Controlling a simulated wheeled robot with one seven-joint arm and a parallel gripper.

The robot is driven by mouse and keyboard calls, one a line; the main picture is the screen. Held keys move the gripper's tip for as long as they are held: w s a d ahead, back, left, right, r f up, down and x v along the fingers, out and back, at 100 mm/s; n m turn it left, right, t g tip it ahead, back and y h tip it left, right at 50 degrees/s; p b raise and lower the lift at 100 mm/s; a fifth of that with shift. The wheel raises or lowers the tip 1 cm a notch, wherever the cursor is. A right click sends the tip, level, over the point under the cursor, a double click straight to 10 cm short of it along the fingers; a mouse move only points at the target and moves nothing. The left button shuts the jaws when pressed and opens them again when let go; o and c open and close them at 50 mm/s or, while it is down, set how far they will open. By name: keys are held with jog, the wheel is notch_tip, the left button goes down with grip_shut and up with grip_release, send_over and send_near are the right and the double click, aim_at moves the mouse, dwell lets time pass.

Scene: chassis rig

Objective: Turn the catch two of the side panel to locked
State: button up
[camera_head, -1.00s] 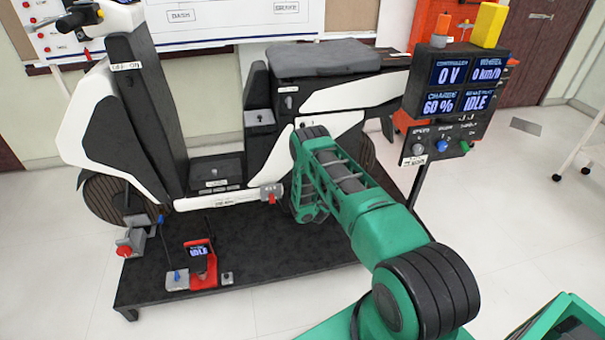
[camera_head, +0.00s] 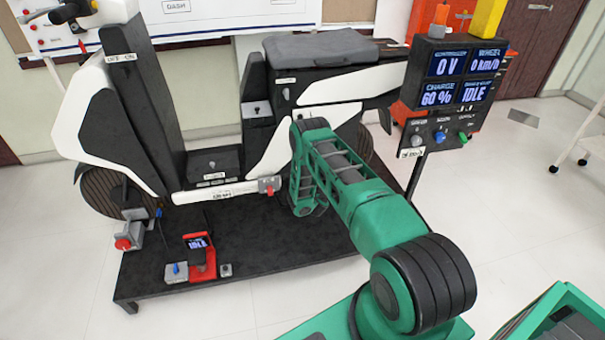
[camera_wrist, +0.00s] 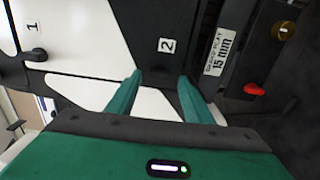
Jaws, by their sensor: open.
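My gripper (camera_wrist: 159,80) is open in the wrist view, its two green fingers apart with nothing visible held between them. A label with the number 2 (camera_wrist: 167,45) is on a black surface just beyond the fingertips. A label with the number 1 (camera_wrist: 36,27) is on white bodywork at the left. The scooter's white side bodywork (camera_head: 272,145) shows in the head view beside my arm, which hides the gripper there.
In the wrist view a red knob (camera_wrist: 255,90) and a 15 mm label (camera_wrist: 220,52) are right of the fingers. In the head view the scooter stands on a black platform (camera_head: 270,240). A display post (camera_head: 458,75) is close at the right of my arm.

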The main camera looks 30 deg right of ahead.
jog(key=v, duration=1)
dwell(0.5)
